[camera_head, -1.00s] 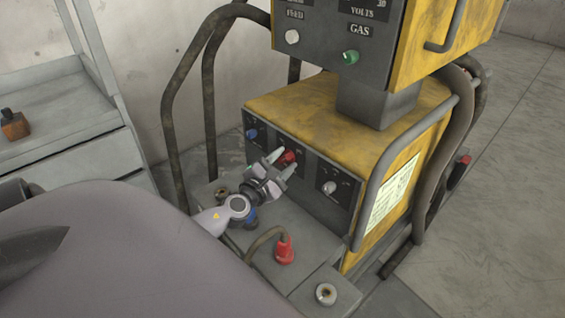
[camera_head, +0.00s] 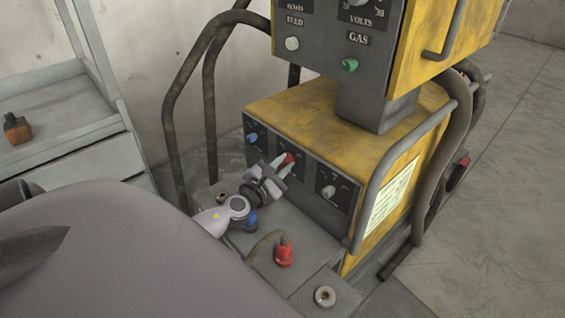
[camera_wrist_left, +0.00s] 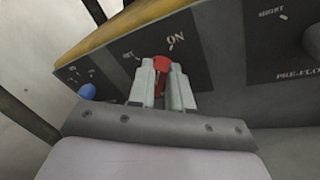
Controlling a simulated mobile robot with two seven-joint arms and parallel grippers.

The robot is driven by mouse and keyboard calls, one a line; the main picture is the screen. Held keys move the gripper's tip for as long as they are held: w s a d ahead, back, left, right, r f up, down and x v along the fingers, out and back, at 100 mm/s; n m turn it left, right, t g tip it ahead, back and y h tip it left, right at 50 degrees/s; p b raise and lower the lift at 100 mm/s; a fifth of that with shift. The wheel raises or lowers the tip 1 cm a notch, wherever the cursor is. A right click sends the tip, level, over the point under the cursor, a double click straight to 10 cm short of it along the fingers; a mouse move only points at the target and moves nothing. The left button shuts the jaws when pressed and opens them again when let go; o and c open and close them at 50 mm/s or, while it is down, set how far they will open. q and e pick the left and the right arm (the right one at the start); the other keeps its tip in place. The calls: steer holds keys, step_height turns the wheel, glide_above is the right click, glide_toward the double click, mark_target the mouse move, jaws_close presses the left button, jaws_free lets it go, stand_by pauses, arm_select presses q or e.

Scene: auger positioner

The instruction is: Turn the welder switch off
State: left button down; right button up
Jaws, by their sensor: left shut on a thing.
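The yellow welder (camera_head: 340,105) stands on its cart with a dark front panel. Its red switch (camera_head: 289,158) sits in the middle of that panel. In the left wrist view the red switch (camera_wrist_left: 161,66) is between the fingertips, with the labels "ON" to its upper right and one that seems to read "OFF" to its upper left. My left gripper (camera_head: 281,165) is shut on the red switch, one finger on each side. The fingers hide part of the switch. My right gripper is not in view.
A blue knob (camera_head: 252,137) is left of the switch and a white knob (camera_head: 328,191) is right of it. A red plug (camera_head: 284,253) with a cable stands on the ledge below. Metal tube rails (camera_head: 170,120) rise at the left.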

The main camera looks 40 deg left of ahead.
arm_select(q)
steer(key=shift+r+n+p, duration=0.3)
steer(key=shift+n+p, duration=0.4)
steer(key=shift+n, duration=0.1)
steer(key=shift+w+a+n+g+h+p, duration=0.1)
steer(key=shift+a+n+g+h+p, duration=0.55)
steer(key=shift+n, duration=1.3)
steer(key=shift+s+a+n+g+h+p, duration=0.15)
steer(key=shift+n+h+p, duration=0.9)
steer(key=shift+n, duration=0.95)
steer(key=shift+w+a+n+g+h+p, duration=0.2)
steer(key=shift+n+g+h+p, duration=0.3)
steer(key=shift+n+p, duration=1.05)
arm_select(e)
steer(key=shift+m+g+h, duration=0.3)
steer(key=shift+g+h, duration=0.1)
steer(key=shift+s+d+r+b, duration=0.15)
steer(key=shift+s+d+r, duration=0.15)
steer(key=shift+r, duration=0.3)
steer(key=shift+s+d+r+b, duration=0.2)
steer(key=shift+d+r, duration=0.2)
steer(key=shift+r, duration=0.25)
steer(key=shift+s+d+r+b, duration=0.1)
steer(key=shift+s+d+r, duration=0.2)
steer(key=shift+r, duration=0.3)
arm_select(q)
steer(key=shift+f+n, duration=0.1)
steer(key=shift+n, duration=0.4)
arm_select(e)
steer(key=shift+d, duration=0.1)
